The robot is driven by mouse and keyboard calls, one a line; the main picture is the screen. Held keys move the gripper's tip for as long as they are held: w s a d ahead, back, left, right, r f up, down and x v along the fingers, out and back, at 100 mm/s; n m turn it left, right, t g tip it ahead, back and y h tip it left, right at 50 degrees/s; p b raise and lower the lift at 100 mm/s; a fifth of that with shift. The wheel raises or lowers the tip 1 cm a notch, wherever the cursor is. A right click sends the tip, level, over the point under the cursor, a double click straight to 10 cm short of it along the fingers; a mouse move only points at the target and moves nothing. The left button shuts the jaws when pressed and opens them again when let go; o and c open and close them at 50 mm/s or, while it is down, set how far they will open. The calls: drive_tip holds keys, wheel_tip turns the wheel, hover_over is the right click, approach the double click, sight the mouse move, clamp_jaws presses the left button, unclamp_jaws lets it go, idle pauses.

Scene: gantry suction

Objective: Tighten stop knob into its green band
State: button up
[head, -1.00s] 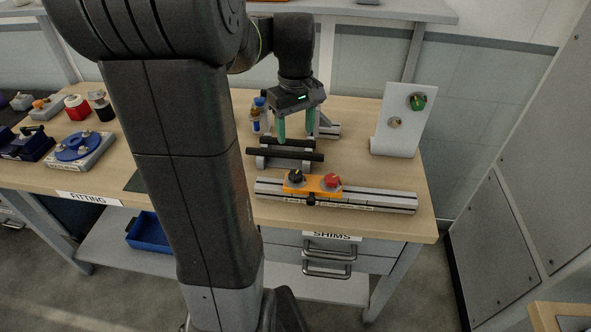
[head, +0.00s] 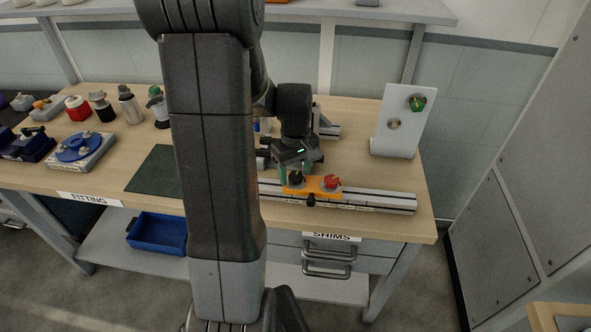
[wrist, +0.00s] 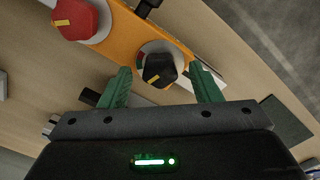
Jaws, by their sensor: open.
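An orange carriage (head: 313,188) sits on a grey rail (head: 375,198) near the bench's front edge. It carries a black knob (wrist: 158,70) with a yellow pointer mark and a red knob (wrist: 80,18), also with a yellow mark. A pale dial (wrist: 148,50) under the black knob shows a reddish patch and a small green part, mostly covered by the knob. My gripper (head: 295,173) is open, with its green fingers on either side of the black knob in the wrist view (wrist: 160,70). I cannot tell whether they touch it.
A smaller black knob (head: 311,200) sticks out of the carriage front. A white upright panel (head: 397,135) with two knobs stands behind right. A blue turntable fixture (head: 80,147) and several bottles stand left. A green mat (head: 155,168) lies bare on the bench.

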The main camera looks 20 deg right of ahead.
sight(296, 174)
drive_tip(key=c, duration=1)
drive_tip(key=shift+m+b, duration=0.5)
drive_tip(key=shift+m, duration=2.1)
drive_tip(key=shift+r, duration=0.1)
drive_tip(key=o, duration=1)
wheel_tip(296, 174, up, 14)
